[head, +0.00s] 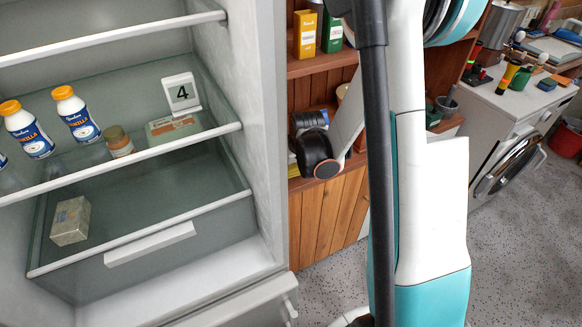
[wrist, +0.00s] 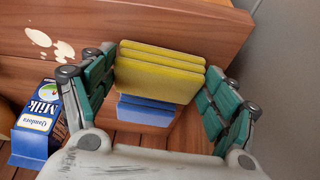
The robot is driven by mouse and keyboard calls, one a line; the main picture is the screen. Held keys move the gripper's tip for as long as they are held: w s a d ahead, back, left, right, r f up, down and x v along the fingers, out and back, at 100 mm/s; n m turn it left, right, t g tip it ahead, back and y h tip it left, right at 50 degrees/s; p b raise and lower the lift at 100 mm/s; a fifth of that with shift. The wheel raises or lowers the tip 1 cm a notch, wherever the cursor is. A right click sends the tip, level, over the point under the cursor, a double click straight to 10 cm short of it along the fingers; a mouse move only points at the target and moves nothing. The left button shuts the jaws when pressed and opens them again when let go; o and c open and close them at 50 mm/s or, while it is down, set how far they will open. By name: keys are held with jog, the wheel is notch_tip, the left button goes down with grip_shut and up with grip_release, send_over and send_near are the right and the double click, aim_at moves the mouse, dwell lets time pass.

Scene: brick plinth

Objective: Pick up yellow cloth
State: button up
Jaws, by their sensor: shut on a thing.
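The yellow cloth (wrist: 160,77) is a folded, layered block in the wrist view. My gripper (wrist: 160,62) has its teal-padded fingers on either side of it and is shut on it. A folded blue cloth (wrist: 150,110) lies just below the yellow one in the picture; whether the two touch is unclear. In the head view my arm blocks part of the scene, and neither the yellow cloth nor the gripper's fingers can be made out.
A blue milk carton (wrist: 37,120) stands left of my gripper by a wooden board (wrist: 200,30). A grey wall (wrist: 285,60) is close on the right. The head view shows an open fridge (head: 140,240), wooden shelves (head: 325,215) and a white washing machine (head: 515,110).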

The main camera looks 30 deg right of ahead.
aim_at(292, 168)
notch_tip(292, 168, up, 12)
jog(key=p, duration=0.5)
jog(key=d+p, duration=0.3)
jog(key=d, duration=1.7)
jog(key=shift+f+p, duration=0.35)
jog(key=shift+f, duration=0.1)
jog(key=shift+a, duration=0.1)
